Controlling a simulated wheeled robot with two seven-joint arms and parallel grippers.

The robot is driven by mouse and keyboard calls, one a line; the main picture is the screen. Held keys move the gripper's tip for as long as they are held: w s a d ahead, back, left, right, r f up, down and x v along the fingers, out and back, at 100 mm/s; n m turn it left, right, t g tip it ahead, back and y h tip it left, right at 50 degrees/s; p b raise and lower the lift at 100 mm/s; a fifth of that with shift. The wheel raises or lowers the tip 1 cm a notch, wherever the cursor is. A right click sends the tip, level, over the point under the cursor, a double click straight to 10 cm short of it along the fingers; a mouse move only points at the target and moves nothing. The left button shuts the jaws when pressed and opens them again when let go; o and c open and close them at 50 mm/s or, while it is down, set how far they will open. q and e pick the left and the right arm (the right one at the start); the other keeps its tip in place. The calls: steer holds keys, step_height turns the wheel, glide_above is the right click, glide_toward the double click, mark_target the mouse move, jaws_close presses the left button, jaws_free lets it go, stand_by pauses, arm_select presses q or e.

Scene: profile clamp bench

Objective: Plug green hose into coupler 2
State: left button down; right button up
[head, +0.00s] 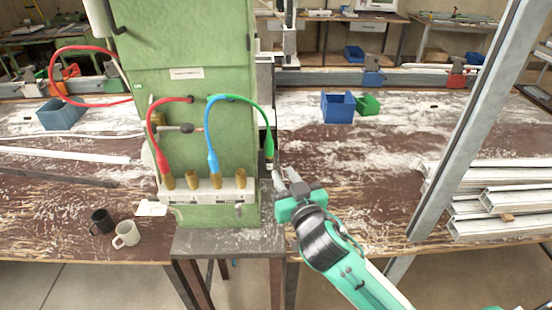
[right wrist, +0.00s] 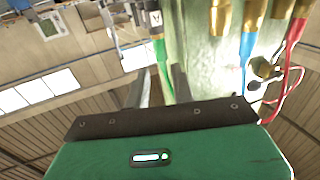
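The green hose (head: 268,128) arcs from the green machine and hangs with its plug end (head: 269,157) down, right of the coupler block (head: 205,194). Brass couplers stand on the block; the second from left, coupler 2 (head: 192,180), is empty. The rightmost coupler (head: 241,180) is empty too. My right gripper (head: 281,172) is at the hanging plug end, fingers apart. In the right wrist view the green hose (right wrist: 164,72) shows between the open fingers (right wrist: 160,88); I cannot tell whether they touch it. My left gripper is not in view.
The red hose (head: 155,128) ends at the leftmost coupler, the blue hose (head: 211,140) at the third. Two mugs (head: 126,234) stand at left. Blue (head: 338,107) and green bins (head: 368,105) stand behind. A metal post (head: 480,120) and stacked profiles (head: 500,200) are at right.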

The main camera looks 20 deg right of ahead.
mark_target(270, 138)
steer(key=w+p, duration=0.3)
steer(key=w, duration=0.7)
steer(key=shift+w+a, duration=0.15)
steer(key=shift+w, duration=0.1)
steer(key=shift+w+p, duration=0.4)
steer(key=shift+w, duration=0.3)
jaws_close()
steer(key=shift+r+p, duration=0.55)
steer(key=shift+r, duration=0.1)
steer(key=shift+r+p, duration=1.15)
steer(key=shift+r, duration=0.25)
